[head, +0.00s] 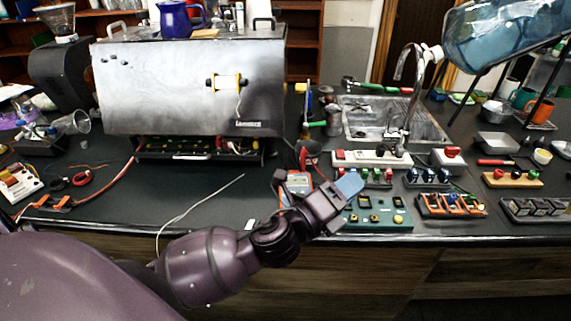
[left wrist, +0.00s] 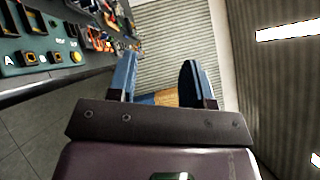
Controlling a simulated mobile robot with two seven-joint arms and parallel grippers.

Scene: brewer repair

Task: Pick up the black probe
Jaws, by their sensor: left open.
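My left gripper (head: 345,190) is above the counter's front edge, near the dark green board (head: 372,224). In the left wrist view its two blue fingers (left wrist: 158,78) stand apart with nothing between them. I cannot make out the black probe for certain in either view. A multimeter-like device (head: 299,183) with an orange edge sits just behind my left gripper and is partly hidden by it. A small red and black item (head: 308,152) is behind that device. My right gripper is in neither view.
A metal brewer housing (head: 185,85) stands at the back left. A sink (head: 385,120) with a tap is behind the board. Racks of coloured parts (head: 450,206) and a wooden block (head: 512,179) fill the right. A pale wire (head: 200,202) lies on the fairly clear counter at left.

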